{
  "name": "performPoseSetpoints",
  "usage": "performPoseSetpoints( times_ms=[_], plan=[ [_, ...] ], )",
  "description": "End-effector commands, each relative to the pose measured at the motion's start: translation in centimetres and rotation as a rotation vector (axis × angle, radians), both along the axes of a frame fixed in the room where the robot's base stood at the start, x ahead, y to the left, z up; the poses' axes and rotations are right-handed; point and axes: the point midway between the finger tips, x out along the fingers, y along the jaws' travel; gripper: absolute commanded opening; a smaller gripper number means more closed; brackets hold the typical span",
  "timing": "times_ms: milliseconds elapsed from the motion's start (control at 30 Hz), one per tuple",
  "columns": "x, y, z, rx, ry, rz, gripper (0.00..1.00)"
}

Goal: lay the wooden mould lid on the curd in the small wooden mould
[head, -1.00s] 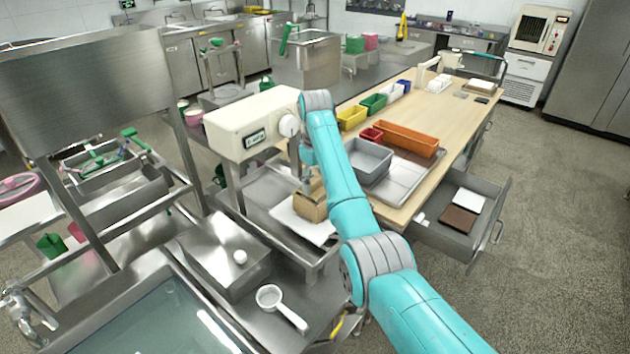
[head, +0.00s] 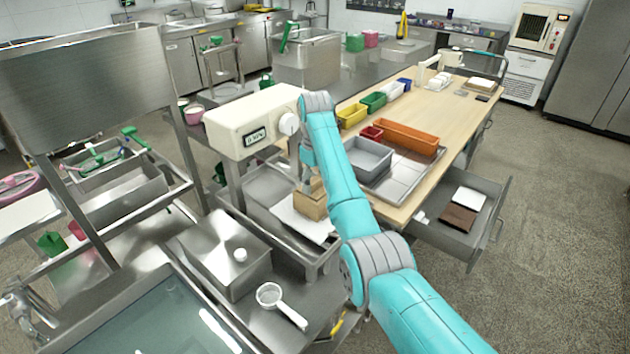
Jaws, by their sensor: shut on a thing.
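The small wooden mould (head: 311,204) is a brown box on a white board (head: 297,219), under the cream machine head. My teal arm reaches over from the right, and my gripper (head: 308,184) points down at the top of the mould. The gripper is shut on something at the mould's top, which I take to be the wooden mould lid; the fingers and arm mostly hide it. I cannot tell whether the lid touches the curd. The curd is hidden inside the mould.
The cream machine head (head: 253,122) with a display and knob stands close left of my arm. A steel box (head: 222,262) and white strainer (head: 270,296) are in front. The wooden worktop (head: 448,115) carries coloured bins, and an open drawer (head: 430,232) juts out at right.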

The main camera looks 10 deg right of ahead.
Motion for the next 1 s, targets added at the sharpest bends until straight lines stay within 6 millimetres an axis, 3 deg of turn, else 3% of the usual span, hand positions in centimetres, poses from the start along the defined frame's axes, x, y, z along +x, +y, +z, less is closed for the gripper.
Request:
performPoseSetpoints(
  times_ms=[867,900,1000],
  plan=[
    [0.00,0.00,-0.59,0.000,0.000,0.000,0.29],
    [0.00,0.00,-0.59,0.000,0.000,0.000,0.71],
    [0.00,0.00,-0.59,0.000,0.000,0.000,0.93]
  ],
)
